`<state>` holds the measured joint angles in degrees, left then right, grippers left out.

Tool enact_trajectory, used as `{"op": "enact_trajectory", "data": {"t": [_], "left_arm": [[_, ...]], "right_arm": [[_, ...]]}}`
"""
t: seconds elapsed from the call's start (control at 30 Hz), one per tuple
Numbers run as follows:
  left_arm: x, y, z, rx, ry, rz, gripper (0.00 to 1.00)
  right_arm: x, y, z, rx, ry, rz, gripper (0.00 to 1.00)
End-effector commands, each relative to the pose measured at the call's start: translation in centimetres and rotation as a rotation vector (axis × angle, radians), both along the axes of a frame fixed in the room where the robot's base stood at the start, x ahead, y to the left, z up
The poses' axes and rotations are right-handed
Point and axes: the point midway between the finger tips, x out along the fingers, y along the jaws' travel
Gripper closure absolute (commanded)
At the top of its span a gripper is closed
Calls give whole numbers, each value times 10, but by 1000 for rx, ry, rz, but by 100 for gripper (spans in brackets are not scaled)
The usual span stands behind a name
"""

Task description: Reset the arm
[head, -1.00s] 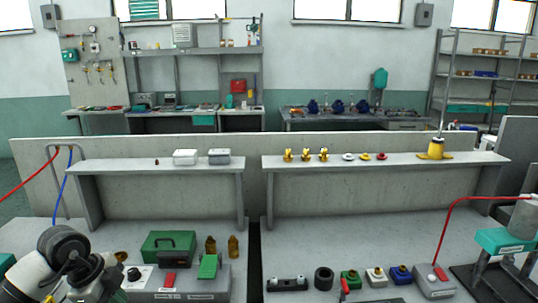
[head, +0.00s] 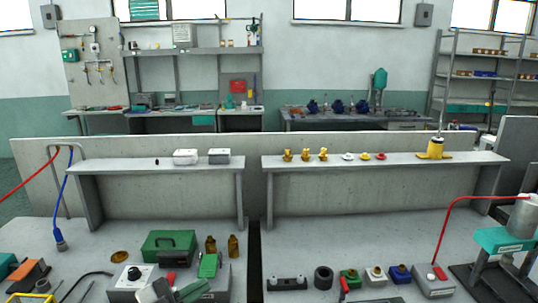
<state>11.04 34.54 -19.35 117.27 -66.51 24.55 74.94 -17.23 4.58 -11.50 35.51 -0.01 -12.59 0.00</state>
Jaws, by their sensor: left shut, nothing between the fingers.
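My right gripper is not in view.
A green toolbox (head: 168,244) and two brown bottles (head: 233,246) stand behind the box. A blue hose end (head: 61,243) hangs at the left, above an orange-and-dark block (head: 28,275). Several coloured blocks, such as a green one (head: 350,279), line the right bench.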

Motion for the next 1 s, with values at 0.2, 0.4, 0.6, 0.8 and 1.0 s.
{"op": "enact_trajectory", "data": {"t": [0.2, 0.4, 0.6, 0.8, 1.0], "left_arm": [[-1, 49, -11, -343, 126, 512, 100], [-32, 99, -92, -343, 528, 971, 100], [-100, 108, -171, -135, 993, 1162, 100], [-164, 97, -211, 73, 1323, 1149, 100], [-224, 82, -229, 261, 1580, 1045, 100]], "right_arm": [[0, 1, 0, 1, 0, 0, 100], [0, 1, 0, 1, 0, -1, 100], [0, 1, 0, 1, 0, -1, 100], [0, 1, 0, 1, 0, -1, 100], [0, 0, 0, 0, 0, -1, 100]]}}
